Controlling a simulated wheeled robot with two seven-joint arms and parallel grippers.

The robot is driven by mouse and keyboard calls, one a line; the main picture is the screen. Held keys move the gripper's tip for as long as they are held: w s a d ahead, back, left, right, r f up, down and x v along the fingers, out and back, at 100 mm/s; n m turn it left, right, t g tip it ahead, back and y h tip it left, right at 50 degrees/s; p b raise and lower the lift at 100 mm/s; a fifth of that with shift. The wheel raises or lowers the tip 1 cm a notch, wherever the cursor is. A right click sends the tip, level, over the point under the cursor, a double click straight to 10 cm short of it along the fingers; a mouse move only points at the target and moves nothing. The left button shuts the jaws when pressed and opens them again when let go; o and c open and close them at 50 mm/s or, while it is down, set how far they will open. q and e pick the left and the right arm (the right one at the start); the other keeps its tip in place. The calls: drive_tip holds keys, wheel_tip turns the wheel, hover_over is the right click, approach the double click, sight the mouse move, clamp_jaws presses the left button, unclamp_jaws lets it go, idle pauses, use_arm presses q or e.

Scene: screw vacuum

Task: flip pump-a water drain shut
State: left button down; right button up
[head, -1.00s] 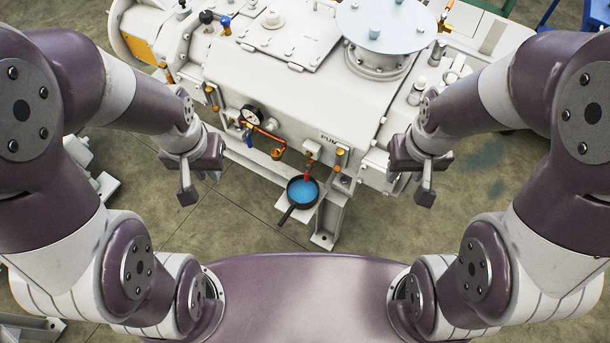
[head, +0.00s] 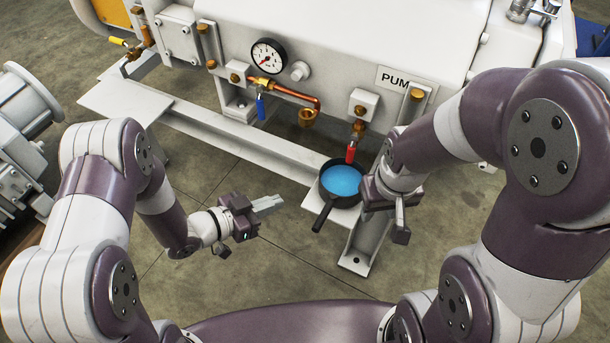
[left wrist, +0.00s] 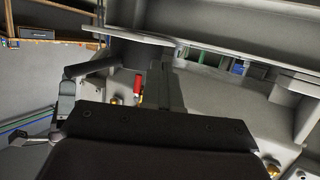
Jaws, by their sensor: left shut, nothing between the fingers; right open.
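The pump machine (head: 340,40) stands across the top of the head view, with a partly covered "PUM" label. A red-handled valve (head: 351,153) hangs from a brass fitting, just above a dark pan (head: 325,212) of blue water. A blue-handled valve (head: 261,107) hangs below the gauge. My left gripper (head: 270,205) is shut and empty, left of the pan and apart from it, its fingers pointing right. In the left wrist view a red handle (left wrist: 138,86) shows just left of the shut fingers (left wrist: 167,88). My right gripper (head: 400,222) is open, right of the pan.
A pressure gauge (head: 267,56) and a copper pipe (head: 291,93) are on the pump's front. A pale base rail (head: 235,132) runs below them, with a support leg (head: 365,238) near the pan. Bare floor (head: 270,260) lies around my left gripper. Grey machinery stands at far left.

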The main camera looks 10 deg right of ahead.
use_arm(q)
wheel_tip(320, 180, up, 7)
drive_tip(key=d+m+h, duration=0.1)
drive_tip(key=h, duration=0.3)
drive_tip(key=shift+s+d+m, duration=0.2)
drive_tip(key=shift+s+m, duration=0.1)
drive_tip(key=shift+s, duration=0.1)
use_arm(e)
drive_tip(key=shift+a+r, duration=0.15)
drive_tip(key=shift+r, duration=0.15)
use_arm(q)
drive_tip(key=b, duration=0.5)
approach(348, 157)
drive_tip(key=x, duration=0.6)
drive_tip(key=shift+w+d+r, duration=0.1)
drive_tip(key=shift+w+d, duration=0.15)
drive_tip(key=shift+d, duration=0.05)
use_arm(e)
wheel_tip(348, 157, down, 5)
drive_tip(key=shift+f, duration=0.15)
